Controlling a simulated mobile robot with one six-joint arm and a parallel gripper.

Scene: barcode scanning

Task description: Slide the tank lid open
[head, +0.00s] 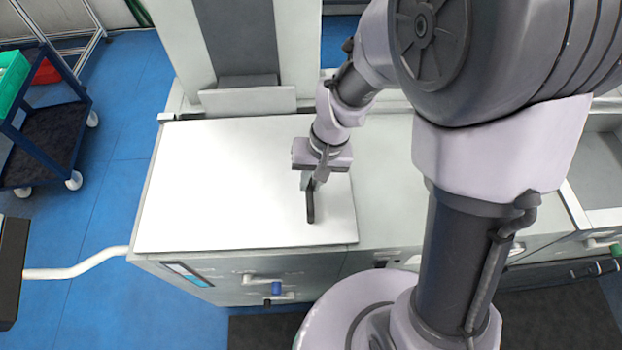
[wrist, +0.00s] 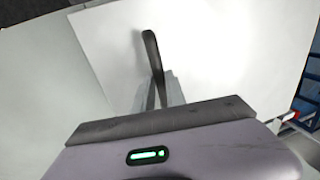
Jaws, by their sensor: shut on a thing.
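The tank lid (head: 220,190) is a flat white panel lying on top of the grey tank (head: 250,268) in the head view. It also shows in the wrist view (wrist: 215,60). A dark handle (head: 310,206) stands near the lid's right edge. In the wrist view the handle (wrist: 151,50) rises between the fingers. My gripper (head: 309,184) is shut on the handle. The fingers (wrist: 161,92) hide the handle's lower part in the wrist view. The lid covers the left part of the tank top, and a grey surface (head: 385,190) shows to its right.
A grey column with an upright plate (head: 248,100) stands behind the lid. Pipes and small valves (head: 276,288) are on the tank front. A blue cart (head: 45,130) with a green bin stands at the far left. Blue floor (head: 120,130) is clear between cart and tank.

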